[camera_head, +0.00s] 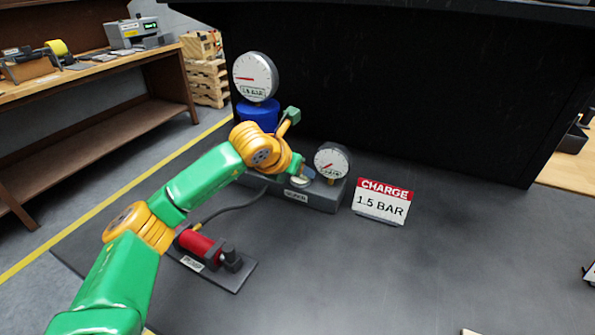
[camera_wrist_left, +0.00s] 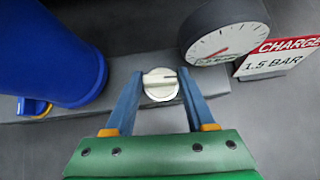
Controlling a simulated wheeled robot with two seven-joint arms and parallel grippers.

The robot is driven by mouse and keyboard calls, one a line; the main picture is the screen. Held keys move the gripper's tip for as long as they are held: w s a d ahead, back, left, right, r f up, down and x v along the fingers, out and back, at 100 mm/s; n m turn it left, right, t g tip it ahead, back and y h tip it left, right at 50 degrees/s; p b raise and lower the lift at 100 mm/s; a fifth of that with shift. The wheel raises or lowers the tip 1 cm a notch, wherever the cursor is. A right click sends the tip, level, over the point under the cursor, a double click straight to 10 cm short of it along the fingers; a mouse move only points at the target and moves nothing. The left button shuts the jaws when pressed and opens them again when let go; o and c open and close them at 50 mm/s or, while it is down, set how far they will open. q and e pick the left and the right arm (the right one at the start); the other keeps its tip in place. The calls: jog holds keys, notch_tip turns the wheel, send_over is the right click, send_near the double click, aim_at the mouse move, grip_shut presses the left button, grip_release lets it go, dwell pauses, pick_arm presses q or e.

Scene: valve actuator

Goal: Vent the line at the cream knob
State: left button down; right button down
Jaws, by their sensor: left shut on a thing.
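The cream knob (camera_wrist_left: 160,84) sits on top of the grey base block (camera_wrist_left: 120,68), a dark pointer mark toward its right side. My left gripper (camera_wrist_left: 161,77) has one finger on each side of the knob and is shut on it. In the head view the left gripper (camera_head: 303,172) is at the block beside the small gauge (camera_head: 331,160), and the knob is mostly hidden. The small gauge also shows in the wrist view (camera_wrist_left: 222,44), its red needle pointing low left. My right gripper is not in view.
A blue vessel (camera_head: 258,114) with a large gauge (camera_head: 255,76) stands behind my arm. A sign (camera_head: 383,202) reading CHARGE 1.5 BAR stands right of the block. A red cylinder (camera_head: 200,246) on a plate lies in front, near a hose (camera_head: 232,208). The right tabletop is mostly clear.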

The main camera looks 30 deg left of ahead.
pick_arm(q)
jog(key=shift+c, duration=1.2)
grip_release()
jog(key=b+v, duration=0.1)
jog(key=v, duration=0.6)
jog(key=shift+b, duration=0.3)
